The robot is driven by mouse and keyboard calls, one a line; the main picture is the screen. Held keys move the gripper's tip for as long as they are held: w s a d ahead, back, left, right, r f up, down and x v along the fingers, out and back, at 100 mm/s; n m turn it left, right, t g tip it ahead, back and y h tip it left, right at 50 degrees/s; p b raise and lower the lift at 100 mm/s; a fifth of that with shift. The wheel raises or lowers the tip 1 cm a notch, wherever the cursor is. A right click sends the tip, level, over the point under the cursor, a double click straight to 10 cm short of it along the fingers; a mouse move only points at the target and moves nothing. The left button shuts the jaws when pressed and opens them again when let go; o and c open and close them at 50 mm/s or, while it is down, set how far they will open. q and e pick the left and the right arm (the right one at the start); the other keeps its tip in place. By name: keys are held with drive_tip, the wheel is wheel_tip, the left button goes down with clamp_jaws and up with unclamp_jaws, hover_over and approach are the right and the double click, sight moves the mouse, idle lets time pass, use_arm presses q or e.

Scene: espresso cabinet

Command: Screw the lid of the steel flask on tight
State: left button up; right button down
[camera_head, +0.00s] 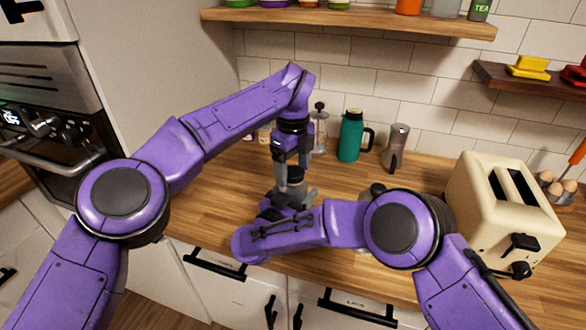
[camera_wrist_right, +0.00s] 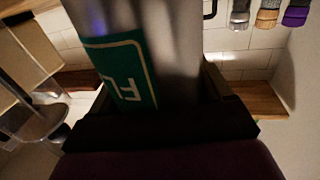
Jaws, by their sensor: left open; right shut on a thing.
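The steel flask (camera_head: 297,188) stands on the wooden counter in the middle of the head view, mostly hidden by my right arm and gripper. A dark lid (camera_head: 295,173) shows at its top; how tightly it sits cannot be seen. My right gripper (camera_head: 290,200) is shut around the flask body. In the right wrist view the flask (camera_wrist_right: 178,45) with its green label fills the space between the fingers. My left gripper (camera_head: 291,158) points straight down over the lid, open. Whether its fingertips reach beside the lid is too small to tell.
Behind stand a glass press (camera_head: 320,130), a teal jug (camera_head: 350,136) and a steel moka-type pot (camera_head: 395,147). A cream toaster (camera_head: 500,205) stands at the right. A wooden shelf (camera_head: 350,20) hangs above. The counter left of the flask is clear.

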use_arm(q)
drive_tip(key=shift+f, duration=0.5)
drive_tip(key=c, duration=1.1)
drive_tip(key=shift+o, duration=0.3)
drive_tip(key=m, duration=0.8)
drive_tip(key=shift+m, duration=0.3)
drive_tip(key=m, duration=0.6)
drive_tip(key=shift+f, duration=0.1)
